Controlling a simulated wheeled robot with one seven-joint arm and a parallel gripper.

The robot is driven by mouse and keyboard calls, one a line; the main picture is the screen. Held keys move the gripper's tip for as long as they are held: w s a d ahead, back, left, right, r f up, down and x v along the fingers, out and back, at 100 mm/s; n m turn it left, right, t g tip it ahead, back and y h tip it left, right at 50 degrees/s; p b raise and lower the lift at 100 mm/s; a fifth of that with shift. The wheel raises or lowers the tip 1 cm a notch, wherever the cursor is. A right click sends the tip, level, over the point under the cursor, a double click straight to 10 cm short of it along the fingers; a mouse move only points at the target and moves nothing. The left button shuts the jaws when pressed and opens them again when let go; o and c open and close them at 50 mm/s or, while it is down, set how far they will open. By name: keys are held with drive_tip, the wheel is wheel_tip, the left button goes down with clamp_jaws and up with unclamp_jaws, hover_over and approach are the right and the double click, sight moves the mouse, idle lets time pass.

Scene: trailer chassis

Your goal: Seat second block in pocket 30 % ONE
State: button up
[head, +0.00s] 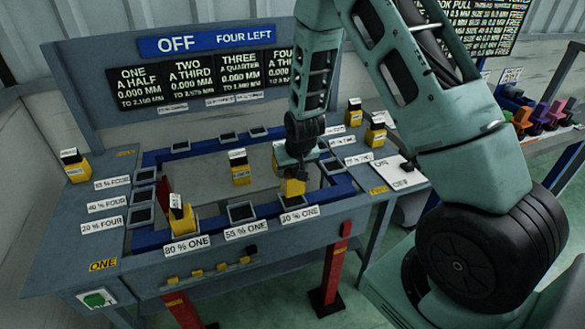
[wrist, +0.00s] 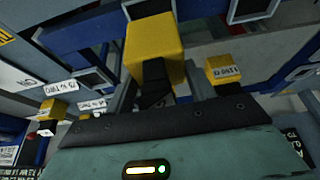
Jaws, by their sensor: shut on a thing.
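My gripper (head: 301,160) points down at the front right of the blue frame and is shut on a yellow block (head: 293,187). In the wrist view the held yellow block (wrist: 152,45) sits at the dark fingers (wrist: 155,85). The pocket 30 % ONE (head: 298,201) is the right one of the front row, above its white label (head: 299,214). The held block shows just behind and over this pocket; the frames do not settle whether it touches it. Another yellow block with a black top (head: 181,213) stands at pocket 80 % ONE.
The pocket 55 % ONE (head: 241,212) looks empty. A loose yellow block (head: 241,170) stands inside the blue frame, left of my gripper. More yellow blocks stand at the table's left (head: 76,168) and right (head: 375,132). An OFF sign board (head: 205,41) rises behind.

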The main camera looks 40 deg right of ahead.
sight(293, 182)
drive_tip(key=shift+f+b, duration=0.65)
drive_tip(key=shift+f, duration=0.55)
drive_tip(key=shift+f+b, duration=1.2)
drive_tip(key=shift+f, duration=0.05)
idle(1.1)
drive_tip(key=o, duration=1.6)
drive_tip(key=shift+c, duration=0.2)
drive_tip(key=b+v, duration=0.1)
drive_tip(key=v, duration=1.6)
drive_tip(key=shift+s+r, duration=0.15)
drive_tip(key=shift+r, duration=0.05)
